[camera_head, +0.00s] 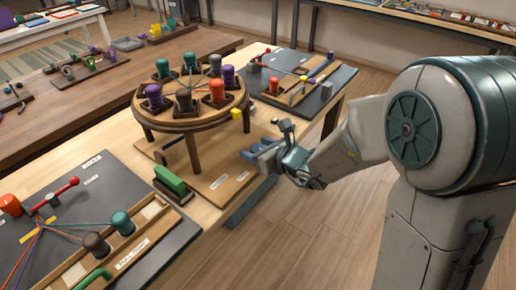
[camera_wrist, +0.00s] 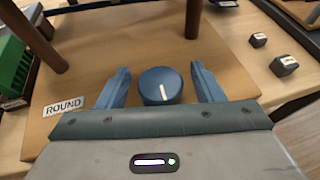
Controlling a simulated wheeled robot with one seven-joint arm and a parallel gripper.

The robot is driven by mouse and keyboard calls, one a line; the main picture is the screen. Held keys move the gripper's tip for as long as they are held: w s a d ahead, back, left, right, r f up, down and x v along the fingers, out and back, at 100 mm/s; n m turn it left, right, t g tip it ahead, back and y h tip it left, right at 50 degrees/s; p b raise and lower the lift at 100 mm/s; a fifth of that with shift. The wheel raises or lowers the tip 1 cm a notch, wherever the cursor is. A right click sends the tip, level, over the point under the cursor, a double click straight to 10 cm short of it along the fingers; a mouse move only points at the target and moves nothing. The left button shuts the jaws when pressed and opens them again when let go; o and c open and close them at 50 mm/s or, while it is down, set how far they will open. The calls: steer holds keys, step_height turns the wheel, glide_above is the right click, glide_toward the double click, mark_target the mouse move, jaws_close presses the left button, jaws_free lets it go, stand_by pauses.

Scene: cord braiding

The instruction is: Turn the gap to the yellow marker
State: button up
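The yellow marker (camera_head: 240,113) is at the stand's right front edge. I cannot clearly make out which place in the ring is the gap. In the head view my gripper (camera_head: 256,151) is low at the stand's right.
A label reading ROUND (camera_wrist: 64,106) is on the base, left of the knob. A green block (camera_head: 170,180) stands at the base's left. Stand legs rise close by. A flat board (camera_head: 85,225) is at front left, another (camera_head: 300,85) at back right.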

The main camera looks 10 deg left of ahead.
steer(key=c, duration=0.9)
steer(key=shift+n, duration=0.3)
steer(key=n+g+y+p, duration=0.1)
steer(key=n+g, duration=0.1)
steer(key=n+g+y+p, duration=0.1)
steer(key=n+g+p, duration=0.1)
steer(key=shift+w+r+g, duration=0.1)
steer(key=shift+r+g, duration=0.05)
steer(key=shift+g, duration=0.25)
steer(key=n+g+p, duration=0.5)
steer(key=n+g, duration=0.1)
steer(key=g, duration=0.1)
steer(key=n+g+h+p, duration=0.1)
steer(key=n+g+h, duration=0.1)
steer(key=n+g, duration=0.1)
steer(key=n+g+h+p, duration=0.1)
steer(key=n+g+h, duration=0.1)
steer(key=n+g, duration=0.1)
steer(key=shift+n+g+h, duration=0.3)
steer(key=shift+n, duration=0.1)
steer(key=n+g+h, duration=0.2)
steer(key=n+h, duration=0.2)
steer(key=shift+a+p, duration=0.1)
steer(key=shift+p, duration=0.25)
steer(key=shift+n+g+h, duration=0.3)
steer(key=shift+n+h, duration=0.7)
steer(key=shift+h, duration=0.3)
